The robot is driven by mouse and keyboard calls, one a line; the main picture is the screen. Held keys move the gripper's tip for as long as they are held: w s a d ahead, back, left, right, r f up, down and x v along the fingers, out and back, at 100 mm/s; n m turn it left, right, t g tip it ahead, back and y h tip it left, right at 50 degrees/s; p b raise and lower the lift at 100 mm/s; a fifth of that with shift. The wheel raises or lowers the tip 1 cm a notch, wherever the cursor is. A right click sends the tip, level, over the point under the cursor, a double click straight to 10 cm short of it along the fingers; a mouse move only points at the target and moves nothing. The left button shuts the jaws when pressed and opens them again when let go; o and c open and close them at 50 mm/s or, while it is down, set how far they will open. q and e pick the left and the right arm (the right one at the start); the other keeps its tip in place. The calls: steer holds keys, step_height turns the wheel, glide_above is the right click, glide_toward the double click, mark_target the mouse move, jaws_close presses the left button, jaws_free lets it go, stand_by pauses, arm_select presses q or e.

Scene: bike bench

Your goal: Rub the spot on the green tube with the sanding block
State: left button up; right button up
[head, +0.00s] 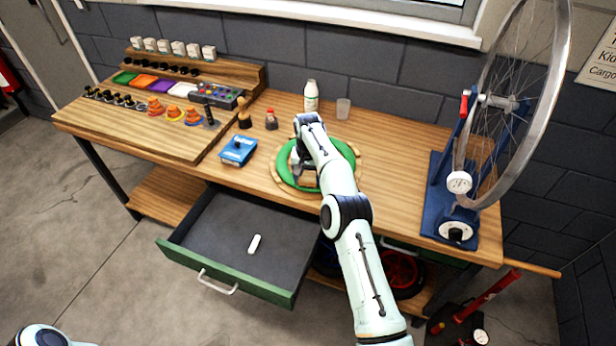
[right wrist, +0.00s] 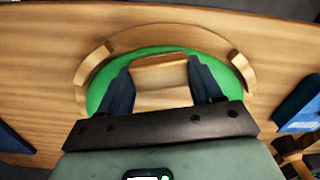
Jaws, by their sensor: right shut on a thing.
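The green tube (head: 345,149) lies as a ring in a round wooden holder on the bench; it also shows in the right wrist view (right wrist: 97,88). My right gripper (right wrist: 160,72) is over the ring and shut on a pale wooden block (right wrist: 161,80), which looks like the sanding block. The block sits between the two dark fingers, above the near part of the ring. I cannot tell if it touches the tube. The spot on the tube is not visible; the arm and gripper hide part of the ring. My left gripper is out of view.
A blue box (head: 238,150) lies left of the ring. A white bottle (head: 311,96) and a clear cup (head: 343,108) stand behind it. A wheel (head: 520,100) in a blue stand is at right. The open drawer (head: 205,240) below holds a white piece (head: 254,244).

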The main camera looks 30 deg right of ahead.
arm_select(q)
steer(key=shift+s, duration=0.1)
arm_select(e)
steer(key=shift+s, duration=0.1)
